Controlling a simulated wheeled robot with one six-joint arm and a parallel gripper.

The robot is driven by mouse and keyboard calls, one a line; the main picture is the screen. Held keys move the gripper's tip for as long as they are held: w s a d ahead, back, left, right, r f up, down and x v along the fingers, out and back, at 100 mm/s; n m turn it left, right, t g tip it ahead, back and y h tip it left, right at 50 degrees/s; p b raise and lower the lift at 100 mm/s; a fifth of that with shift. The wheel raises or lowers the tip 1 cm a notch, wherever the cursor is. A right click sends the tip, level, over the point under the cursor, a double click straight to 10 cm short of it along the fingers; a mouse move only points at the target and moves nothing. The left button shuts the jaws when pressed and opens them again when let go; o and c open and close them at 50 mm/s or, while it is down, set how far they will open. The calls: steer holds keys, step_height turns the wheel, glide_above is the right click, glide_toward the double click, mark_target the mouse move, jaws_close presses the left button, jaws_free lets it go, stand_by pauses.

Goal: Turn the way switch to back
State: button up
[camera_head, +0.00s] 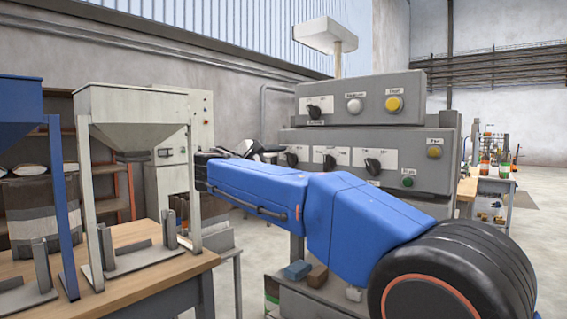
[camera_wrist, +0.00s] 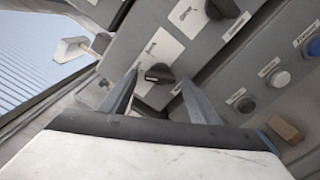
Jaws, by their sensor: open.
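A black rotary knob (camera_wrist: 158,73) on a white plate sits between the fingertips of my gripper (camera_wrist: 160,84) in the wrist view. My gripper is open, with one finger on each side of the knob; I cannot tell whether either touches it. The plate's lettering is too small to read, so I cannot confirm that this is the way switch. In the head view my gripper (camera_head: 262,150) is at the left end of the grey control panel, near its leftmost lower knob (camera_head: 292,159), partly hidden behind my blue arm.
More black knobs (camera_head: 329,162) (camera_head: 373,165) line the lower panel. An upper box carries another knob (camera_head: 314,111), a white button (camera_head: 354,105) and a yellow button (camera_head: 394,104). A green button (camera_head: 407,182) is at lower right. A wooden table (camera_head: 130,275) with hoppers stands left.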

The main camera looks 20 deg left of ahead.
steer(key=c, duration=1.1)
steer(key=shift+o, duration=0.2)
steer(key=shift+m, duration=0.4)
steer(key=m, duration=0.5)
steer(key=shift+m, duration=0.3)
steer(key=m, duration=0.5)
steer(key=shift+r, duration=0.15)
steer(key=shift+m, duration=0.4)
steer(key=o, duration=1.1)
steer(key=shift+c, duration=0.2)
